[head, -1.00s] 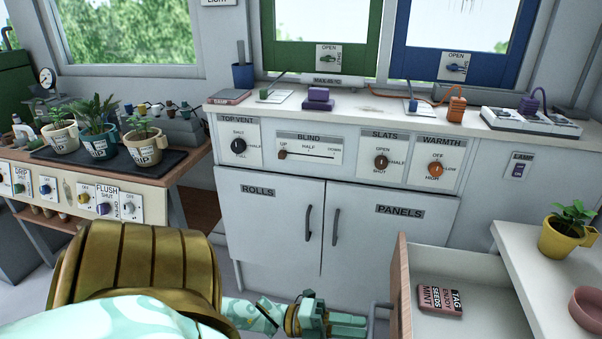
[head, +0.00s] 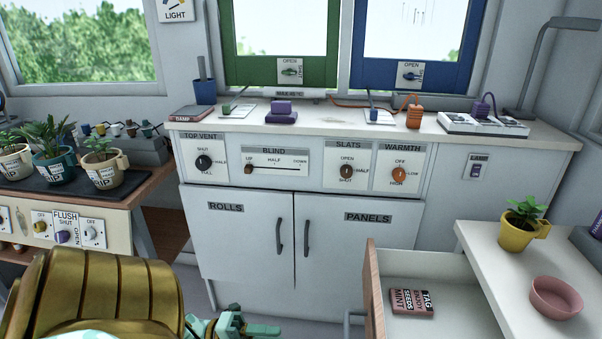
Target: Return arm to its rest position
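My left arm comes in at the lower left of the head view, gold and pale teal. Its gripper (head: 238,327) is low in the picture, in front of the white cabinet and partly cut off by the bottom edge. No held object shows at it, but I cannot make out whether its fingers are apart. My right gripper is out of view.
An open drawer (head: 367,290) holding a seed packet (head: 412,302) juts out at the lower right. Beside it a white counter (head: 490,263) carries a yellow potted plant (head: 517,232) and a pink bowl (head: 556,298). Potted plants stand on a dark tray (head: 133,186) at left.

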